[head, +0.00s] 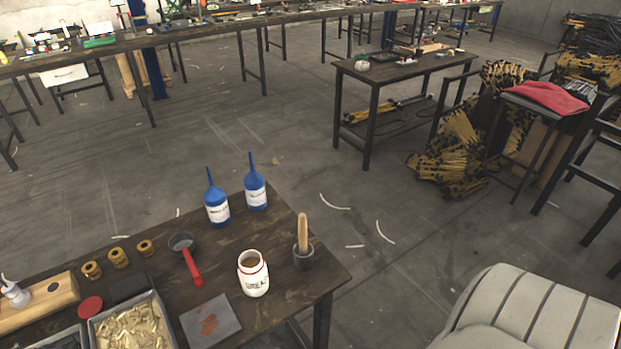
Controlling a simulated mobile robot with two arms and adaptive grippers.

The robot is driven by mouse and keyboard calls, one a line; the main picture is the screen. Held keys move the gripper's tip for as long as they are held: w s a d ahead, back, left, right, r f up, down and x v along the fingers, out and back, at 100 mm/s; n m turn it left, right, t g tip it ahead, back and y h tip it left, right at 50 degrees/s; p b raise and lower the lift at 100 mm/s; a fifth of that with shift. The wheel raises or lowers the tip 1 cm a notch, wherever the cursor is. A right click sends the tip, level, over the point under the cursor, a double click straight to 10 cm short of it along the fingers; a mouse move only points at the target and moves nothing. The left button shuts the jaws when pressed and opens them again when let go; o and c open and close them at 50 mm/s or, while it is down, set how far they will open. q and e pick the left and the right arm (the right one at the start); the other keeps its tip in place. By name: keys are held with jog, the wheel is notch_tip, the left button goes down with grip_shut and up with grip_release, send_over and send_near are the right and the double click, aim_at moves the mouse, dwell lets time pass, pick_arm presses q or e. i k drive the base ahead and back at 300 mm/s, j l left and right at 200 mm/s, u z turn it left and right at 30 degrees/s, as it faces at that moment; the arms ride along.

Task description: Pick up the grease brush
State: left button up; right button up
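A brush with a pale wooden handle (303,231), which looks like the grease brush, stands nearly upright in a small dark cup (303,259). Its lower end is hidden inside the cup. The cup is near the right corner of the dark wooden table (272,212). An open white jar with a grease label (255,281) stands just left of the cup, apart from it. Neither of my grippers is in view.
Two blue bottles (217,210) (256,193) stand behind the jar. A red-handled ladle (190,262), a grey stained plate (209,320) and a tray (96,331) of small parts lie left. A grey ribbed seat (540,318) is at the lower right.

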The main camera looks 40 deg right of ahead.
aim_at(301, 219)
jog(key=z, duration=1.2)
